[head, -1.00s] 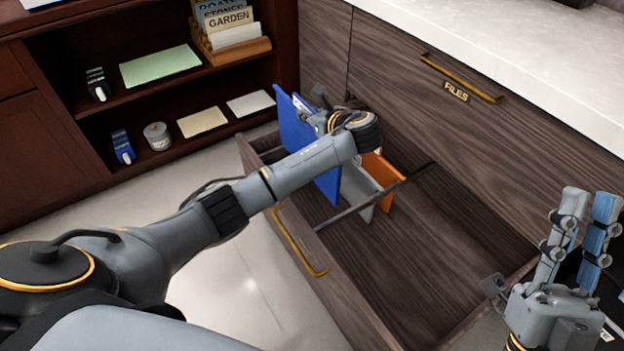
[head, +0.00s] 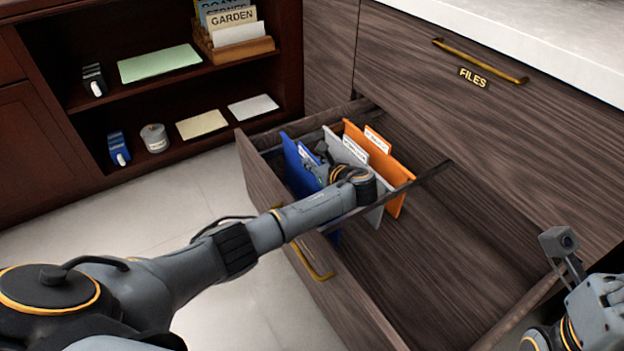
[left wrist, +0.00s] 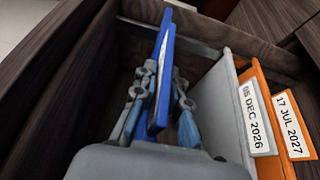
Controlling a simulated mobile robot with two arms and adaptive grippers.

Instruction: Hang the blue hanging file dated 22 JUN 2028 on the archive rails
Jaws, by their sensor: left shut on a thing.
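The blue hanging file (head: 297,170) is upright inside the open drawer, left of the grey file (head: 346,150). Its pale label is too small to read in the head view and edge-on in the left wrist view. My left gripper (head: 322,162) is shut on the blue file, with a finger on each side of it in the left wrist view (left wrist: 160,95). The archive rails (head: 430,174) cross the drawer; I cannot tell whether the file rests on them. My right gripper's body (head: 600,312) is at the lower right edge, its fingers out of frame.
The near part of the drawer (head: 430,250) is empty. A FILES cabinet front (head: 480,110) is at right, and a dark shelf (head: 190,85) stands behind.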

